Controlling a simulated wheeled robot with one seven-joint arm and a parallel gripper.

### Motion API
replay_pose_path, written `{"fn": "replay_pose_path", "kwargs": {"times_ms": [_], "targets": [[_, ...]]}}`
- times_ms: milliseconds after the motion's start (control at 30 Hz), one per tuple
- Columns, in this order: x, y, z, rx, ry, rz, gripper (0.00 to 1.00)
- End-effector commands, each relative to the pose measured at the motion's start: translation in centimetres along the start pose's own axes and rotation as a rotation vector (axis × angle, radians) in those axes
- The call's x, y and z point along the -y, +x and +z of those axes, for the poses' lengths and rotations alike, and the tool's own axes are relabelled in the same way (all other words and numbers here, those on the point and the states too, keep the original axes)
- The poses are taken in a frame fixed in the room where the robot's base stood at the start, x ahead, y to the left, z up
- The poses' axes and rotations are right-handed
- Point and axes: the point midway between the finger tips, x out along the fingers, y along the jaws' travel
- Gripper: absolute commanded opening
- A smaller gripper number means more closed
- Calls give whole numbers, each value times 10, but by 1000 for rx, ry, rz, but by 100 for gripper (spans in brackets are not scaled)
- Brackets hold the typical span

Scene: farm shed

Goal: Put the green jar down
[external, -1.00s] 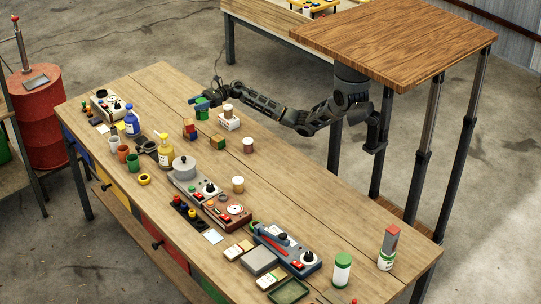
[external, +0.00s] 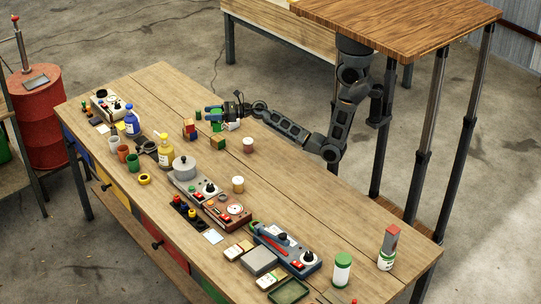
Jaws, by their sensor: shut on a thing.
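The green jar (external: 217,125) is small in the external view, near the far left part of the workbench. The picture is too small to tell whether the jar touches the bench top. Just right of it is a white box (external: 233,126), partly hidden behind my gripper and wrist.
A small green piece (external: 198,115) stands just left of my gripper. Coloured cubes (external: 190,128) and a wooden block (external: 218,143) are in front. A lidded jar (external: 248,145) stands to the right. The workbench (external: 330,218) has bare wood along its right side.

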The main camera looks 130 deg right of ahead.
Motion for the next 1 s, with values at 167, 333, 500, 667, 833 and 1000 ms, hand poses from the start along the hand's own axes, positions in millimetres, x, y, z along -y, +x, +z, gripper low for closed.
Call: {"fn": "replay_pose_path", "kwargs": {"times_ms": [167, 333, 500, 667, 833, 1000], "targets": [[-12, 0, -9, -2, 0, -12, 1], [-43, 15, -30, -2, 1, -10, 1], [-74, 30, -51, -2, 1, -11, 1], [-96, 41, -65, 0, 0, -12, 1], [-105, 45, -73, 1, 0, -13, 1], [-105, 45, -99, 0, 2, -14, 1]]}}
